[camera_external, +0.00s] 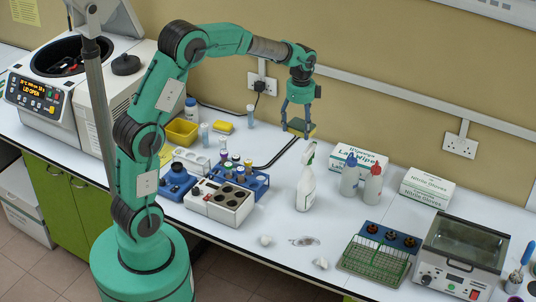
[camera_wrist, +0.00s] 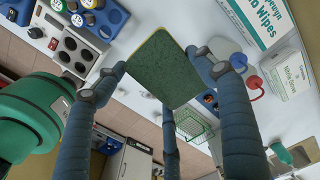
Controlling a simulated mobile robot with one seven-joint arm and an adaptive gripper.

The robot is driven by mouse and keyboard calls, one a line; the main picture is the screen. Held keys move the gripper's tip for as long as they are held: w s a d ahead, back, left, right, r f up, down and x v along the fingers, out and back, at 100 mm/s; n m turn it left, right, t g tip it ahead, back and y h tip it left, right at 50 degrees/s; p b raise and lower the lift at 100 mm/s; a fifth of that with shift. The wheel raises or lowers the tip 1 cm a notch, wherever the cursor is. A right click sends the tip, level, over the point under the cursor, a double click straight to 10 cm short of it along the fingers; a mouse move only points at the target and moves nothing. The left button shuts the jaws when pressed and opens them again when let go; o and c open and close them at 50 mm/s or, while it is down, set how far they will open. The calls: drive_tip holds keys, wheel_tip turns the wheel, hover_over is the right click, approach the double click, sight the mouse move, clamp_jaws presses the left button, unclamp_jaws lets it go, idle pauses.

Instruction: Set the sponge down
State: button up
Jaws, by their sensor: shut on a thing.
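The sponge (camera_external: 303,127), with a dark green scouring face and a thin yellowish edge, is held in my gripper (camera_external: 298,119) above the bench near the back wall. In the wrist view the sponge (camera_wrist: 163,67) is tilted between my gripper's blue-grey fingers (camera_wrist: 160,72), its green face toward the camera. The fingers are shut on its sides. The white bench top (camera_external: 268,220) lies below, and the sponge is clear of it.
A white spray bottle (camera_external: 306,188) stands just below the held sponge in the picture. Wipes box (camera_external: 358,158), wash bottles (camera_external: 372,187) and glove box (camera_external: 427,187) stand to the right. Vial racks (camera_external: 236,180) stand left. Crumpled white bits (camera_external: 320,263) lie by a grey smear (camera_external: 304,241).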

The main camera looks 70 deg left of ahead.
drive_tip(key=s+a+p, duration=0.1)
drive_tip(key=a+p, duration=0.1)
drive_tip(key=a, duration=1.5)
drive_tip(key=n, duration=0.1)
hover_over(263, 152)
wheel_tip(263, 152, down, 19)
drive_tip(key=shift+f+p, duration=0.35)
drive_tip(key=shift+f, duration=0.05)
drive_tip(key=shift+f, duration=0.1)
drive_tip(key=shift+f, duration=3.05)
drive_tip(key=shift+f, duration=1.85)
drive_tip(key=shift+f, duration=0.1)
